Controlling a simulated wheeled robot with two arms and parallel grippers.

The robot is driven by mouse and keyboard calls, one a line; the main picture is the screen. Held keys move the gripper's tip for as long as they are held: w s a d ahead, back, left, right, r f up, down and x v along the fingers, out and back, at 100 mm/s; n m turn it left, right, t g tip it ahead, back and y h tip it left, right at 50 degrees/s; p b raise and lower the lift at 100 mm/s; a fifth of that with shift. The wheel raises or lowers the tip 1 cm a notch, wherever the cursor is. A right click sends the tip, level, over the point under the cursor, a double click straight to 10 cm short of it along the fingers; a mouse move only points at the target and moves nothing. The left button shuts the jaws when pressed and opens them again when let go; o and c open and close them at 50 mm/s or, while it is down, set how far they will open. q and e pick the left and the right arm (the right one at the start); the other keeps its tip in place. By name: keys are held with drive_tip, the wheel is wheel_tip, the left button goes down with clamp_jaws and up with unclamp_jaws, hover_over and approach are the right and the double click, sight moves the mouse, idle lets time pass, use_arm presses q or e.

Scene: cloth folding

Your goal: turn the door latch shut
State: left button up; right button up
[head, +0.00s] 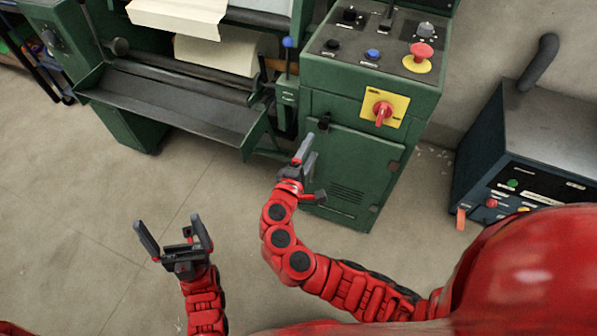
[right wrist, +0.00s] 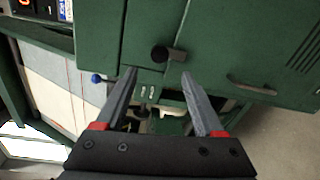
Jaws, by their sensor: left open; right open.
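The door latch is a small black knob (head: 324,122) at the upper left of the green cabinet door (head: 340,150). In the right wrist view, the latch (right wrist: 165,53) sticks out just beyond the space between my fingertips. My right gripper (head: 307,148) is open and empty, in front of the door and below the latch in the head view. Its fingers (right wrist: 159,73) also show in the right wrist view, apart with nothing between them. I cannot tell the exact gap to the latch. My left gripper (head: 168,224) is open and empty over the floor.
Above the door are a red rotary switch (head: 382,112) on a yellow plate and a red stop button (head: 421,52). A blue-tipped lever (head: 288,42) and a green tray (head: 170,105) are left of the cabinet. A dark machine (head: 540,150) stands right. The floor (head: 80,190) is clear.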

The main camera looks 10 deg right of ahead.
drive_tip(key=v, duration=0.8)
drive_tip(key=shift+s+b, duration=0.15)
drive_tip(key=shift+b, duration=0.3)
